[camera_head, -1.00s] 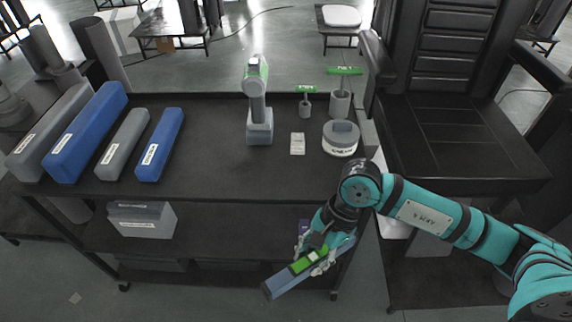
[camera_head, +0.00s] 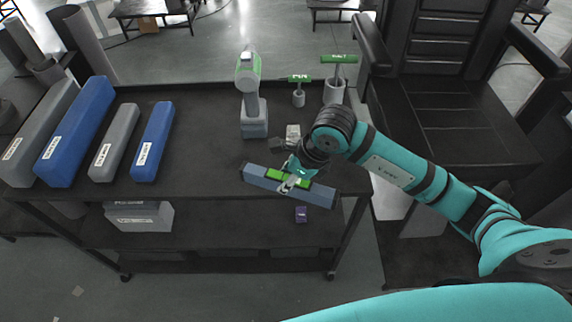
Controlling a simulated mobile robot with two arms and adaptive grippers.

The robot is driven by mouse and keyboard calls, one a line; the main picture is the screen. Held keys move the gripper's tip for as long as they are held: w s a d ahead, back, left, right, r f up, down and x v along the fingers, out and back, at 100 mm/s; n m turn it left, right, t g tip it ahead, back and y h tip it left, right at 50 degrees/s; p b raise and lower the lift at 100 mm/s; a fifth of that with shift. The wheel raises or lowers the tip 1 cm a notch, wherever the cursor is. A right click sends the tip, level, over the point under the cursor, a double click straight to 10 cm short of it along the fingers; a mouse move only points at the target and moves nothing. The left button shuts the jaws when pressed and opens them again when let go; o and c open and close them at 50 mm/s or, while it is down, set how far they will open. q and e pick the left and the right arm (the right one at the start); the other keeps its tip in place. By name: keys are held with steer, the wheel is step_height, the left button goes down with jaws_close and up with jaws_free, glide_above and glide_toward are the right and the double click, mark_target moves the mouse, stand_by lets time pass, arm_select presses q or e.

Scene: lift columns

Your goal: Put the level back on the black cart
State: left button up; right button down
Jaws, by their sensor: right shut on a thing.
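The level is a long blue-grey bar (camera_head: 318,192) with a green middle. My right gripper (camera_head: 291,180) is shut on it near its middle. The level is held lengthwise along the front edge of the top shelf of the black cart (camera_head: 205,165), slightly lower at its right end. I cannot tell whether it touches the cart. My left gripper is not in view.
Grey and blue long boxes (camera_head: 152,140) stand at the left of the cart top. Bare top lies left of the drill.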

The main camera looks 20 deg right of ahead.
steer(key=w, duration=0.2)
steer(key=w+d+p, duration=0.1)
steer(key=w, duration=0.2)
steer(key=shift+w+d+f, duration=0.15)
steer(key=shift+w+f, duration=0.05)
steer(key=shift+w, duration=0.05)
step_height(320, 180, down, 3)
steer(key=shift+f+p, duration=0.15)
steer(key=shift+p, duration=0.5)
steer(key=shift+f, duration=0.1)
steer(key=c, duration=1)
jaws_free()
steer(key=b+v, duration=0.2)
steer(key=v, duration=1)
